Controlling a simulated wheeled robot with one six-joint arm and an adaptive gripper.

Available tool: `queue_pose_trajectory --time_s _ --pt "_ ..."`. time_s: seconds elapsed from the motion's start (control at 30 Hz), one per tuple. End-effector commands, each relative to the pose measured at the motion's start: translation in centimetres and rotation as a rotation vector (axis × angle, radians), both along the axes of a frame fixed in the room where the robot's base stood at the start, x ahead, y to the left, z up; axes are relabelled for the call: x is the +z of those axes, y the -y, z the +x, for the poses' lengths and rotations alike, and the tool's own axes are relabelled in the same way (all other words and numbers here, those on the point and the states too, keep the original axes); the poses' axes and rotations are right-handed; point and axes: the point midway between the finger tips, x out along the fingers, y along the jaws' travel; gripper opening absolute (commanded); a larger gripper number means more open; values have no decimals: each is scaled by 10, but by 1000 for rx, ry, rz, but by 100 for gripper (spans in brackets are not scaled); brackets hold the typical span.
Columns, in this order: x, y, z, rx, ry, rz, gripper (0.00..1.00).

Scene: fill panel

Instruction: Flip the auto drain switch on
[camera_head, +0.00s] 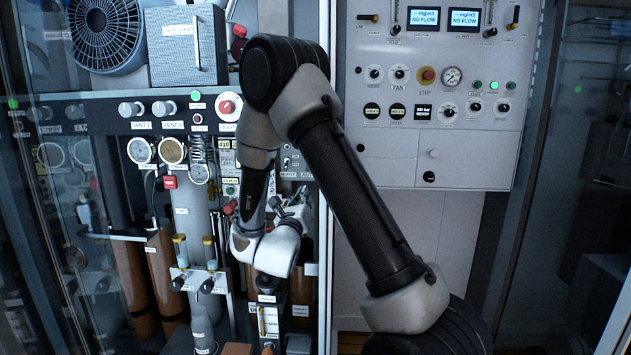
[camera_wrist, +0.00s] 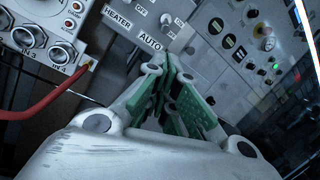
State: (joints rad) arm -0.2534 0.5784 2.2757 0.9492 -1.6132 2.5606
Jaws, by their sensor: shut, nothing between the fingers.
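The auto drain switch (camera_wrist: 167,20) is a small toggle on the light panel at the top of the wrist view, just above the AUTO label (camera_wrist: 150,42). OFF and ON marks are printed beside it. Its lever position is too small to tell. My gripper (camera_wrist: 176,68) is shut and empty, with green finger pads, just below the switch and label in the picture. I cannot tell whether it touches the panel. In the head view my gripper (camera_head: 300,200) is in front of the lower part of the left panel, and my arm hides part of that area.
A HEATER label (camera_wrist: 117,18) lies left of AUTO. Round connectors (camera_wrist: 60,53) and a red cable (camera_wrist: 45,103) are at the left of the wrist view. The head view shows gauges (camera_head: 172,150), pipes, and a light control panel (camera_head: 440,85) at right.

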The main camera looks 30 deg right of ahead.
Motion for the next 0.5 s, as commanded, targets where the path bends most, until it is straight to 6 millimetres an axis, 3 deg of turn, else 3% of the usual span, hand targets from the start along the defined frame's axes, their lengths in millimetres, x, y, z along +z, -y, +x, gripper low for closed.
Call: queue_pose_trajectory --time_s 0.27,0.5 --pt "1 1 1 0 -2 0 0" --pt "7 21 23 -2 0 1 0"
